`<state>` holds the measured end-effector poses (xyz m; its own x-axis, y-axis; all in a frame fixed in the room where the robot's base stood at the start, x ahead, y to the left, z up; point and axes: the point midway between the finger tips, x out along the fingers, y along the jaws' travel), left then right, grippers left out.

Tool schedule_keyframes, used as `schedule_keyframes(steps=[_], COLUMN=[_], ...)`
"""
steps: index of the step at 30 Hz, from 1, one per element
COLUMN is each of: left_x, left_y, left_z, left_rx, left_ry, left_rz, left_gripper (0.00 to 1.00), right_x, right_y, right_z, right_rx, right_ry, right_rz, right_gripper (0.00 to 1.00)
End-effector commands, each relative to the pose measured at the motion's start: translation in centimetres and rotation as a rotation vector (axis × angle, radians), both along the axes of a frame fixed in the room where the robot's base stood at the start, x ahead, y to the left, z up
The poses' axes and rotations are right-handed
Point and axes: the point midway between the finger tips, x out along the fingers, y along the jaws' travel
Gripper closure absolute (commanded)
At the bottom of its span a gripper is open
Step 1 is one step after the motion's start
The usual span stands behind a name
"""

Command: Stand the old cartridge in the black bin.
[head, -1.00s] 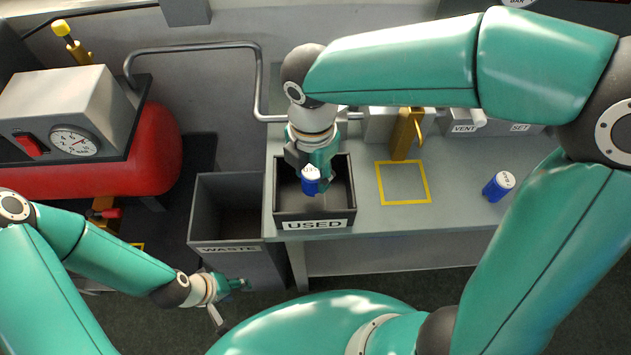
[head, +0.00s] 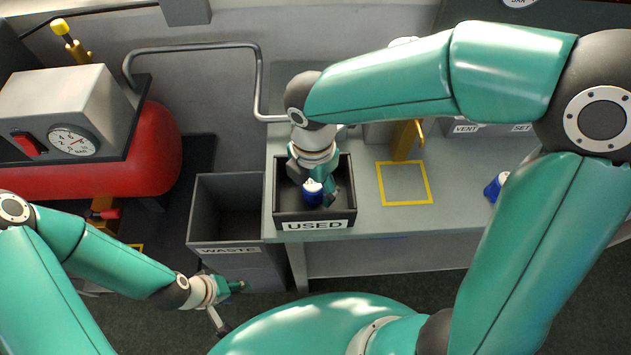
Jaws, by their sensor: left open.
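The black bin (head: 345,211), labelled USED, stands at the left front of the bench. A blue cartridge with a white top (head: 313,193) is inside its walls and looks roughly upright. Whether its base touches the bin floor is hidden. My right gripper (head: 314,186) reaches down into the bin with its fingers around the cartridge; whether they still press on it is not clear. My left gripper (head: 232,300) is open and empty, low in front of the grey waste bin. A second blue cartridge (head: 494,188) is on the bench at the right, partly hidden by my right arm.
The grey waste bin (head: 225,246) stands left of the bench, beside the black bin. A yellow square outline (head: 405,203) on the bench is empty. A yellow lever post (head: 405,140) stands behind it. A red tank (head: 150,155) is at the left, and a bent pipe (head: 259,75) runs behind.

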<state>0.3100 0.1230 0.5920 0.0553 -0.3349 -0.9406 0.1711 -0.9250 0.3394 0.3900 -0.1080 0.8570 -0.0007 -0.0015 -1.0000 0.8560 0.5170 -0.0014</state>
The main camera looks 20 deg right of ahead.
Motion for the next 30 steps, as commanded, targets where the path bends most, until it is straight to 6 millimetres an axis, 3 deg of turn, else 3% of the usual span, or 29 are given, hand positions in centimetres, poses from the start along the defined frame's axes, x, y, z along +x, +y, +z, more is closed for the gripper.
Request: schedule_keyframes(steps=[5, 11, 24, 30], left_x=[0.0, 0.0, 0.0, 0.0], left_y=[0.0, 0.0, 0.0, 0.0], left_z=[0.1, 0.4, 1.6, 1.8], left_rx=[0.000, 0.000, 0.000, 0.000], left_ry=[0.000, 0.000, 0.000, 0.000], left_rz=[0.000, 0.000, 0.000, 0.000], left_gripper=[0.50, 0.50, 0.50, 0.50], right_x=[0.0, 0.1, 0.1, 0.0], right_y=[0.0, 0.0, 0.0, 0.0], right_z=[0.1, 1.6, 9.9, 11.9], right_rx=[0.000, 0.001, 0.002, 0.001], right_ry=[0.000, -0.003, -0.003, -0.001], right_rz=[0.000, -0.002, 0.000, 0.000], right_gripper=[0.34, 0.34, 0.34, 0.34])
